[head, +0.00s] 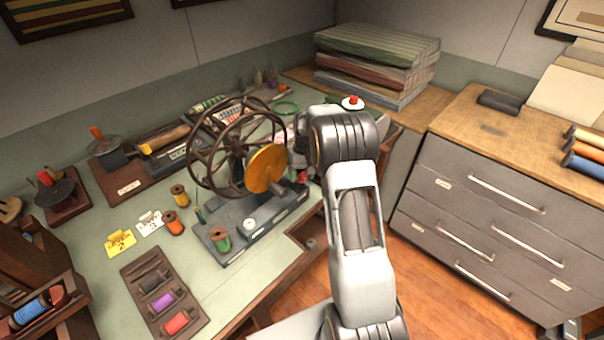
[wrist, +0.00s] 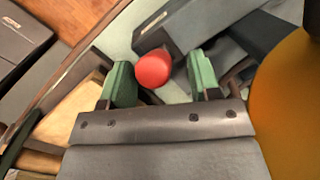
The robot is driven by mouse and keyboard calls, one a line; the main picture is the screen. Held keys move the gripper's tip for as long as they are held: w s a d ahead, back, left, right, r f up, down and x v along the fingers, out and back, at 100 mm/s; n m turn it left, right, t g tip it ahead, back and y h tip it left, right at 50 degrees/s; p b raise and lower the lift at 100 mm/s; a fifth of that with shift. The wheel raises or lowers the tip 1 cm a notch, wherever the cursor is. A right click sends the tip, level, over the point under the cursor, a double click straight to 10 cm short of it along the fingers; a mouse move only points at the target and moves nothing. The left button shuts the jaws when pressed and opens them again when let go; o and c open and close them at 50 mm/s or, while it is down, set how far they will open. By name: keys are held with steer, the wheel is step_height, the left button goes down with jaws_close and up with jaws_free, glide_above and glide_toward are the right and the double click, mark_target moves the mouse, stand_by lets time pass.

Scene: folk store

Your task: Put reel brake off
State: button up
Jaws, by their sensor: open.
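The reel winder has a dark spoked wheel (head: 238,148), an orange disc (head: 266,168) and a grey base (head: 250,228). A red ball knob (head: 303,177), which looks like the brake lever's, sits at the right of the disc. In the wrist view the red knob (wrist: 152,68) appears between the green finger pads of my gripper (wrist: 161,78). My gripper is open, with a gap on each side of the knob; I cannot tell how deep it sits. The lever below the knob is hidden. In the head view my arm hides most of the gripper.
The orange disc (wrist: 292,105) is close on the right in the wrist view. Thread spools (head: 175,226), yellow and white tags and a spool tray (head: 165,298) lie on the green bench left of the winder. A grey drawer cabinet (head: 480,215) stands right.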

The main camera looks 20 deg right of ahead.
step_height(320, 180, up, 14)
steer(key=w+d, duration=0.1)
steer(key=d, duration=0.1)
steer(key=shift+w+f+b, duration=0.15)
steer(key=shift+w+b, duration=0.05)
steer(key=shift+b, duration=0.25)
stand_by(0.4)
